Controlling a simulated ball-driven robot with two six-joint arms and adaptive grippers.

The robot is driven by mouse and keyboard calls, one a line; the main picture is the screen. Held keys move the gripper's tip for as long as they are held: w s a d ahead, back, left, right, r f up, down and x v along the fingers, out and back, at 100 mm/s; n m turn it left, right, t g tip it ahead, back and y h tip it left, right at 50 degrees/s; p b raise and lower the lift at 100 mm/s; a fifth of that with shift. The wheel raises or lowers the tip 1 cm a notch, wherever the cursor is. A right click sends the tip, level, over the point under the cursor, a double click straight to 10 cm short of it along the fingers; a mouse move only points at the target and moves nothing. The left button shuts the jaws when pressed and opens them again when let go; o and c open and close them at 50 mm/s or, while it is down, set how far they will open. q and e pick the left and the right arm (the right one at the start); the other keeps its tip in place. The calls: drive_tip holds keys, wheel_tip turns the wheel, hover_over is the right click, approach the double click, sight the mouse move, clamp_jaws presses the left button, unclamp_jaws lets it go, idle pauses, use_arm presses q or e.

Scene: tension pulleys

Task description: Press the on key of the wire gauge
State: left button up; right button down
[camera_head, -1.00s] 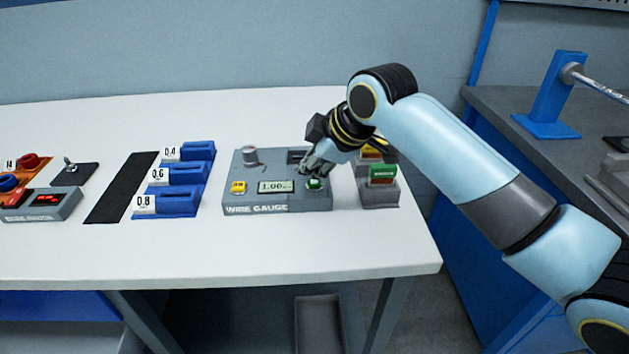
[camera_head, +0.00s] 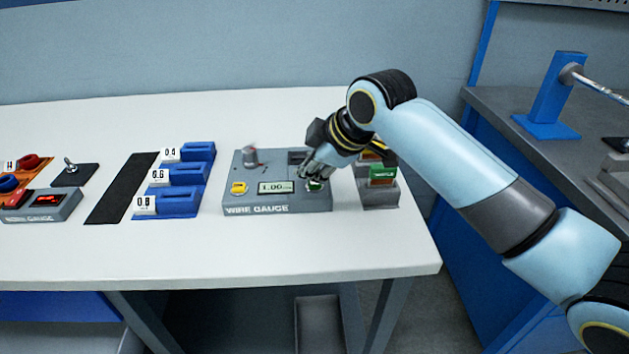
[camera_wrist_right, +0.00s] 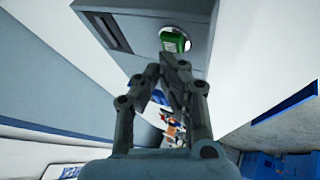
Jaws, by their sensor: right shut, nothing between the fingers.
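The wire gauge (camera_head: 264,174) is a grey box on the white table. Its display (camera_head: 275,187) reads about 1.00. A yellow key (camera_head: 239,188) sits left of the display and a green key (camera_head: 314,186) right of it. The green key also shows in the right wrist view (camera_wrist_right: 174,39), in a pale round ring. My right gripper (camera_head: 308,173) is shut and empty, its fingertips (camera_wrist_right: 166,70) right beside the green key. I cannot tell whether they touch it. The key's label is not readable. My left gripper is not in view.
Blue slotted blocks (camera_head: 181,174) marked with sizes stand left of the gauge. A grey unit with a green block (camera_head: 383,174) stands right of it, partly behind my wrist. A knob (camera_head: 250,157) rises from the gauge. The table front is clear.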

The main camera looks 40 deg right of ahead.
sight(310, 184)
drive_tip(key=shift+f, duration=0.6)
idle(0.8)
drive_tip(key=shift+r+p, duration=0.9)
drive_tip(key=shift+p, duration=0.1)
wheel_tip(310, 184, up, 5)
drive_tip(key=p, duration=0.5)
drive_tip(key=shift+p, duration=0.4)
